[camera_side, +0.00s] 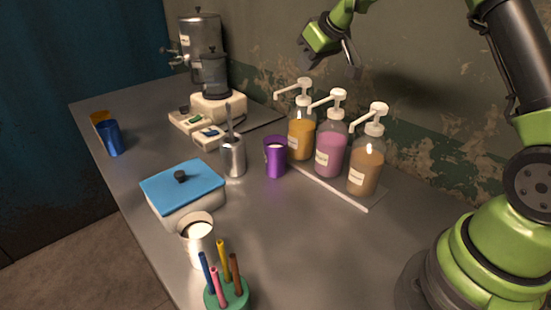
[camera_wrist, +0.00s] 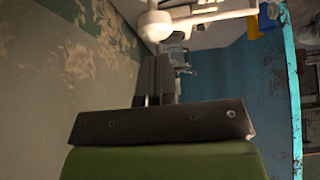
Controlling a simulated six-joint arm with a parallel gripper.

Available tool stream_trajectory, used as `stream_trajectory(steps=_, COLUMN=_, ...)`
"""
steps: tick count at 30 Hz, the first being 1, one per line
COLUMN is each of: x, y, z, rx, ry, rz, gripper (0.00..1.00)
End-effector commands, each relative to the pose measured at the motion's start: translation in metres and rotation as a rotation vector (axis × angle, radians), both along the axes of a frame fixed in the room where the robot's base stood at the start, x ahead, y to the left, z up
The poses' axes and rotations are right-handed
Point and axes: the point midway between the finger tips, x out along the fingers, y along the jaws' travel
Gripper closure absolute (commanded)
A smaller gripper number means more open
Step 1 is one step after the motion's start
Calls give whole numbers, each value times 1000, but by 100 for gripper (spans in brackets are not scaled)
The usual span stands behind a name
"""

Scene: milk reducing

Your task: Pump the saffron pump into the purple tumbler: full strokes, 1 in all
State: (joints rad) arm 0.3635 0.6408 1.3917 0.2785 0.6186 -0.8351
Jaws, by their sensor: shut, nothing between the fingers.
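The saffron pump (camera_side: 301,136) is a clear bottle of yellow-orange liquid with a white pump head, the farthest of a row of bottles in the side view. Its head is up, and its spout points left. The purple tumbler (camera_side: 275,161) stands upright in front of it, to the left, with something pale inside. My gripper (camera_side: 350,66) is above the bottles, apart from the pump heads. In the wrist view my gripper (camera_wrist: 158,62) has its fingers together, empty. A white pump head with a spout (camera_wrist: 210,16) shows beyond the fingertips; I cannot tell which bottle it belongs to.
A pink pump (camera_side: 331,150) and a peach-coloured pump (camera_side: 366,167) stand close to the right. A pale strip (camera_side: 330,187) lies before them. A metal canister (camera_side: 233,157), blue-lidded box (camera_side: 183,188), white cup (camera_side: 198,243) and pen holder (camera_side: 228,293) occupy the left side.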

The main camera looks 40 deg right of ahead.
Motion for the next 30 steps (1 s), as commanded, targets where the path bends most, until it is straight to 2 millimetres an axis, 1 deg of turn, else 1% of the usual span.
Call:
stream_trajectory(steps=12, x=0, y=0, z=-1, rx=0, ry=1, rz=0, gripper=100)
stream_trajectory(steps=30, x=0, y=0, z=-22, rx=0, ry=2, rz=0, gripper=100)
